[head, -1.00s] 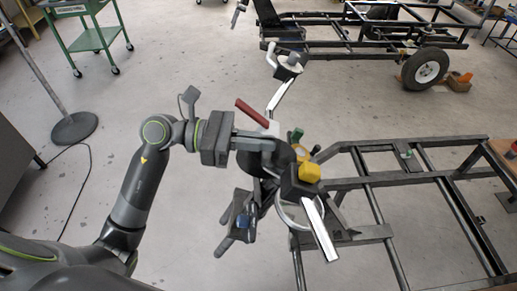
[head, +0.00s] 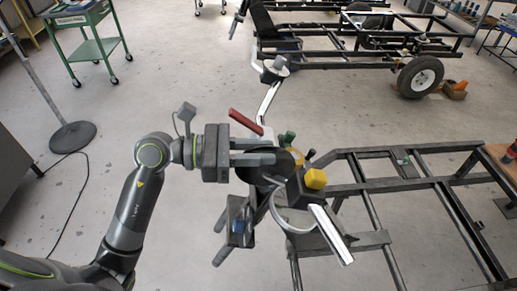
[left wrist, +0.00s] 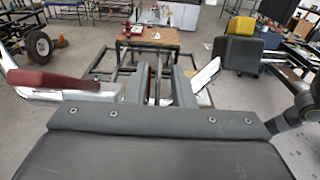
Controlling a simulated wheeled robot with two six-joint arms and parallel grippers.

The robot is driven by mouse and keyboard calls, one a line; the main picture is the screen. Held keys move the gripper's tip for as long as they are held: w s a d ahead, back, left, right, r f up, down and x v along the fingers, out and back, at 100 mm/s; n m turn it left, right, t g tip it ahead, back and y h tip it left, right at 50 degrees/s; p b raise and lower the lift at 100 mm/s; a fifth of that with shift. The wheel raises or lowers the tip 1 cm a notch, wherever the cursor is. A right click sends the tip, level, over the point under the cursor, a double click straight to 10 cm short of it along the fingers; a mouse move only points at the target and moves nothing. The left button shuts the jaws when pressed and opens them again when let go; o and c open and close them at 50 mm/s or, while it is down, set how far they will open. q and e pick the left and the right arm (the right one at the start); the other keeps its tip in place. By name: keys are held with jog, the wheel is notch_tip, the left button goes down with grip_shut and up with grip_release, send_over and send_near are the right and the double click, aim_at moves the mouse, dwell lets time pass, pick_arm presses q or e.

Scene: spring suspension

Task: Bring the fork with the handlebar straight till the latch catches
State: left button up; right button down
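The handlebar is a chrome bar running from its far arm (head: 268,100) to its near arm (head: 331,235). It carries a dark block with a yellow cap (head: 315,179) and a red lever (head: 246,121). The fork below is mostly hidden by the handlebar and my gripper. My left gripper (head: 274,160) reaches in from the left over the handlebar's middle, its two fingers apart. In the left wrist view the fingers (left wrist: 160,84) stand apart with a visible gap; the red lever (left wrist: 42,80) lies left and the yellow cap (left wrist: 243,26) right. I cannot make out the latch. My right gripper is not seen.
A dark tube frame (head: 380,240) spreads at the lower right. Another wheeled frame (head: 345,50) stands at the back. A green cart (head: 85,50) and a round-based pole (head: 72,137) stand at the left. The floor between is clear.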

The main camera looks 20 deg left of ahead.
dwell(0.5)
pick_arm(q)
jog(key=v, duration=1.7)
jog(key=shift+a, duration=0.15)
dwell(0.3)
dwell(0.6)
